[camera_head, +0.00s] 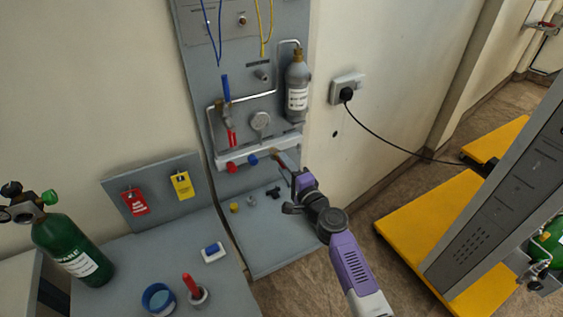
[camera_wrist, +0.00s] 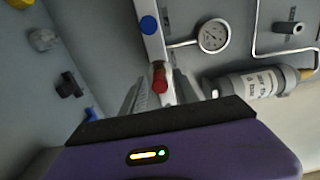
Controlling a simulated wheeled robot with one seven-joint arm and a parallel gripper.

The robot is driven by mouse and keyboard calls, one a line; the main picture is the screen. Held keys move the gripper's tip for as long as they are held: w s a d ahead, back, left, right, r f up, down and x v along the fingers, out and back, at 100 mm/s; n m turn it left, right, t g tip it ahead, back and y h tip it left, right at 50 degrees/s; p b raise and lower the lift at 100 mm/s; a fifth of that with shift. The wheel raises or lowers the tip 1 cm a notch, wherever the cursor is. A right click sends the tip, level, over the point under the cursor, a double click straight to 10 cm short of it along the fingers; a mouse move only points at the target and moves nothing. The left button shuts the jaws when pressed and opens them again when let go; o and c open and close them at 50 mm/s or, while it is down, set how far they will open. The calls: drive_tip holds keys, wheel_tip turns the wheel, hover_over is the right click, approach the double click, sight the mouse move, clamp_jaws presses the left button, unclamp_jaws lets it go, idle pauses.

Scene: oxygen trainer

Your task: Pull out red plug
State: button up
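A white manifold bar (camera_head: 262,150) runs along the lower part of the grey wall panel. In the wrist view, a red plug (camera_wrist: 160,82) with an orange-brown part behind it sits on the bar. My gripper (camera_wrist: 158,96) points at this plug, with one finger on each side of it and its tips near it. The fingers look apart; I cannot tell whether either touches the plug. In the head view, my gripper (camera_head: 282,166) is at the right end of the bar, partly covering that end. A blue plug (camera_head: 252,160) and another red plug (camera_head: 231,168) are farther left.
A gauge (camera_head: 260,121) and a grey cylinder (camera_head: 297,88) are mounted above the bar. Small loose fittings (camera_head: 251,200) lie on the grey shelf below. A green cylinder (camera_head: 72,250), a blue-rimmed cup (camera_head: 158,299) and red and yellow tags (camera_head: 181,186) are at the left.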

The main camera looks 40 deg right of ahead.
drive_tip(key=shift+c, duration=0.3)
clamp_jaws()
drive_tip(key=shift+s, duration=0.1)
drive_tip(key=shift+v, duration=2.45)
drive_tip(key=shift+n+g, duration=0.4)
drive_tip(key=shift+d+r+n+g, duration=0.1)
drive_tip(key=shift+n+g, duration=0.2)
drive_tip(key=shift+g, duration=0.1)
